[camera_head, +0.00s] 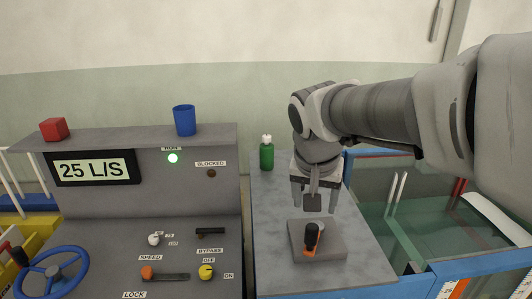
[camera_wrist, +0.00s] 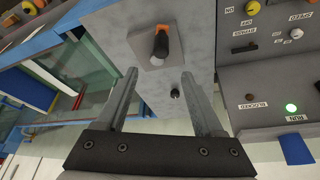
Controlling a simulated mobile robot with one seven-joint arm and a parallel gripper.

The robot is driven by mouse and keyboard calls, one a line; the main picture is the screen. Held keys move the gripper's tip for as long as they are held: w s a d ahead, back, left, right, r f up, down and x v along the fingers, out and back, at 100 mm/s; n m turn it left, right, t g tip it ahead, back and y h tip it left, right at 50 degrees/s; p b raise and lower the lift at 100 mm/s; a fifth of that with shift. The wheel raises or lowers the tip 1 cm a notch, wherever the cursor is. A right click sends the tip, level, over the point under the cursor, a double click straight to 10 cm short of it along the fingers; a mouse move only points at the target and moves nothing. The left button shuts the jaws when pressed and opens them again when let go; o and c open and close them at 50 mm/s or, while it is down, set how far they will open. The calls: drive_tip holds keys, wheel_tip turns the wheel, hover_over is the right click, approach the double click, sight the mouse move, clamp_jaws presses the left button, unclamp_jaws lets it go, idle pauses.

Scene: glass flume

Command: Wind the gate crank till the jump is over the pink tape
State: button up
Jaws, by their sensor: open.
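The crank, an orange arm with an upright black knob (camera_head: 311,236), sits on a square grey block (camera_head: 335,246) on the grey bench top. In the wrist view the knob (camera_wrist: 161,44) and block (camera_wrist: 143,50) lie ahead of the fingertips. My gripper (camera_head: 315,203) is open and empty, pointing down above and slightly behind the crank, apart from it. Its two fingers (camera_wrist: 159,74) show in the wrist view. The glass flume (camera_head: 385,205) stands to the right. I cannot clearly make out the pink tape or the jump.
The console (camera_head: 115,230) at left has a blue handwheel (camera_head: 52,274), a "25 L/S" display (camera_head: 95,168), a lit green lamp (camera_head: 173,158) and several small controls. A red block (camera_head: 54,129) and blue cup (camera_head: 185,120) stand on top. A green bottle (camera_head: 266,157) stands behind the crank.

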sight(315, 227)
drive_tip(key=shift+v, duration=1)
drive_tip(key=shift+c, duration=0.2)
drive_tip(key=shift+w, duration=0.1)
drive_tip(key=shift+c, duration=1.2)
drive_tip(key=shift+w+n, duration=0.25)
drive_tip(key=shift+n, duration=0.05)
drive_tip(key=shift+c, duration=1.1)
drive_tip(key=w+n+g, duration=0.1)
drive_tip(key=w+n, duration=0.1)
drive_tip(key=w, duration=0.1)
drive_tip(key=w+n+g+p, duration=0.1)
drive_tip(key=w, duration=0.1)
drive_tip(key=shift+a+g, duration=0.3)
drive_tip(key=shift+a, duration=0.1)
clamp_jaws()
drive_tip(key=w+a+f+n+g+p, duration=0.1)
drive_tip(key=w+a+f+n+g, duration=0.15)
drive_tip(key=w+n, duration=0.45)
drive_tip(key=s+d+f, duration=0.1)
drive_tip(key=s+f, duration=0.1)
drive_tip(key=f, duration=0.3)
drive_tip(key=s+d+f+g+p, duration=0.1)
drive_tip(key=s+d+f, duration=0.1)
drive_tip(key=f, duration=0.3)
drive_tip(key=shift+d+f, duration=0.25)
